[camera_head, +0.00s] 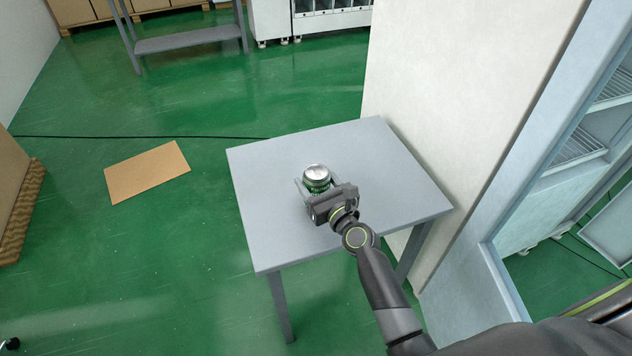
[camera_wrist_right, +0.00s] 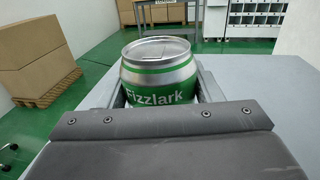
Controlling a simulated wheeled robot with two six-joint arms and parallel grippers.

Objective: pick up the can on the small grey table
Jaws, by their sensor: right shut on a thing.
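A green and silver can (camera_head: 316,177) stands upright at the small grey table (camera_head: 270,215), near the middle of its top. In the right wrist view the can (camera_wrist_right: 160,75) shows the label "Fizzlark" and sits between the two fingers. My right gripper (camera_head: 317,185) is shut on the can, with one finger on each side of it. The can's lower part is hidden behind the gripper, so I cannot tell whether its base touches the table. My left gripper is not in view.
A tall white cabinet (camera_head: 455,80) stands right behind the table on the right, with an open-fronted shelf unit beside it. A flat cardboard sheet (camera_head: 147,171) lies on the green floor to the left. Cardboard boxes (camera_head: 12,190) stand at the left edge. The rest of the tabletop is clear.

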